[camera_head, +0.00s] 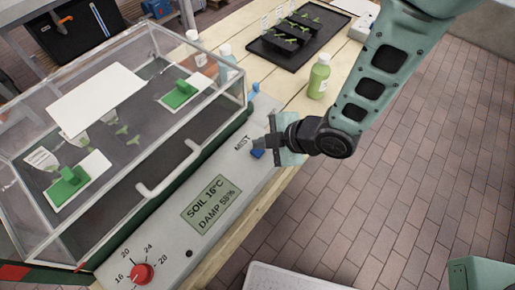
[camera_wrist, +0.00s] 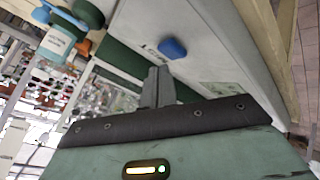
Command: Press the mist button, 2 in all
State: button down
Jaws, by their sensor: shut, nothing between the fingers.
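The blue mist button (camera_head: 257,153) sits on the grey control panel (camera_head: 175,238), just below the word MIST. In the wrist view the mist button (camera_wrist: 172,48) shows just past my fingertips. My gripper (camera_head: 262,144) is shut and empty, with its fingertips close to the button. In the wrist view my gripper (camera_wrist: 157,75) points toward the panel, and the button appears a little beyond it. I cannot tell whether the tips touch the button. The panel's display (camera_head: 211,204) reads SOIL 16°C and DAMP 58%.
A clear propagator box (camera_head: 150,130) with a handle stands left of the panel. A red dial (camera_head: 141,273) is at the panel's lower left. A green bottle (camera_head: 319,76) and a black seedling tray (camera_head: 296,42) stand behind my gripper. Open brick floor lies to the right.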

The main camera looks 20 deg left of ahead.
aim_at(262, 152)
jog(key=shift+f, duration=0.15)
jog(key=shift+f+b, duration=0.3)
jog(key=shift+b, duration=0.25)
jog(key=shift+f+b, duration=0.45)
jog(key=shift+b, duration=0.05)
dwell(0.6)
jog(key=shift+r+p, duration=0.5)
jog(key=shift+r, duration=0.4)
jog(key=shift+r, duration=0.1)
jog(key=shift+r+p, duration=1.6)
jog(key=shift+r, duration=0.85)
dwell(0.8)
